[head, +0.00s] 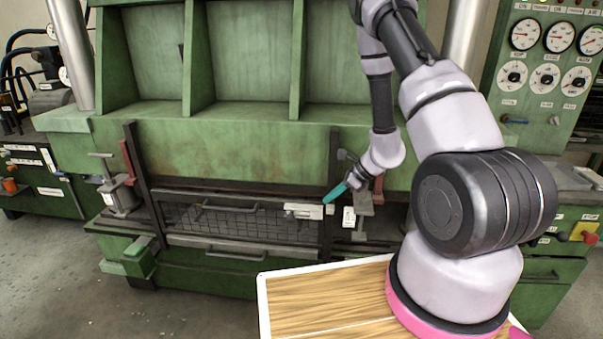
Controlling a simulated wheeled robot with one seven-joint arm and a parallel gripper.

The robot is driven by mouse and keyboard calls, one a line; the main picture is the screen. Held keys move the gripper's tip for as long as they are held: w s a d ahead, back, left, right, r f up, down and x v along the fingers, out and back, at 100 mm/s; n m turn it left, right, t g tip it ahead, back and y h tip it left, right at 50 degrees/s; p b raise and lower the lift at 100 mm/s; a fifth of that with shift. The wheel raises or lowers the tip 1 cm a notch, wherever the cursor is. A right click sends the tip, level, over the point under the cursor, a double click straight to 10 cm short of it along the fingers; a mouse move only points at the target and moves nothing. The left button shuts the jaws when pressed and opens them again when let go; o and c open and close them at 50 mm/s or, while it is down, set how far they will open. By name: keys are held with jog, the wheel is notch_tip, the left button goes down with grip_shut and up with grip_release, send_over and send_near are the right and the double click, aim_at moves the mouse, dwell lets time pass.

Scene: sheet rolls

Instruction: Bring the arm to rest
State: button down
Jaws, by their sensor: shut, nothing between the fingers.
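My arm rises from the right of the head view and folds over and down toward the machine's front. My gripper (337,193) has teal fingers, which are closed together with nothing seen between them. It points down and left, and in the picture it lies by the right end of the wire guard (240,222), beside a light metal latch block (304,211). I cannot tell whether the fingertips touch the block. The guard spans the low front of the green machine (250,150) between two dark upright posts.
A wooden board with a white edge (263,300) lies under my arm's base. A panel with gauges (546,60) stands at the right. A metal cylinder (122,195) sits left of the guard. Grey floor (60,280) is open at the lower left.

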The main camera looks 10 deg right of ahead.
jog(key=s+a+r+n, duration=0.2)
jog(key=r+n, duration=0.1)
jog(key=r, duration=0.6)
jog(key=s+a+r+n+g+y, duration=0.1)
jog(key=s+a+r+n, duration=0.15)
jog(key=r, duration=0.55)
jog(key=s+a+r+n, duration=0.1)
jog(key=r+n, duration=0.3)
jog(key=r, duration=0.5)
jog(key=s+d+r+n+t+h, duration=0.2)
jog(key=s+r+n, duration=0.3)
jog(key=s+r, duration=0.3)
jog(key=s+d+r+n+t+h, duration=0.2)
jog(key=s+d+r+n+h, duration=0.2)
jog(key=s+r, duration=0.4)
jog(key=shift+d+r+n, duration=0.2)
jog(key=shift+r+n, duration=0.2)
jog(key=shift+n, duration=0.05)
jog(key=shift+s, duration=0.1)
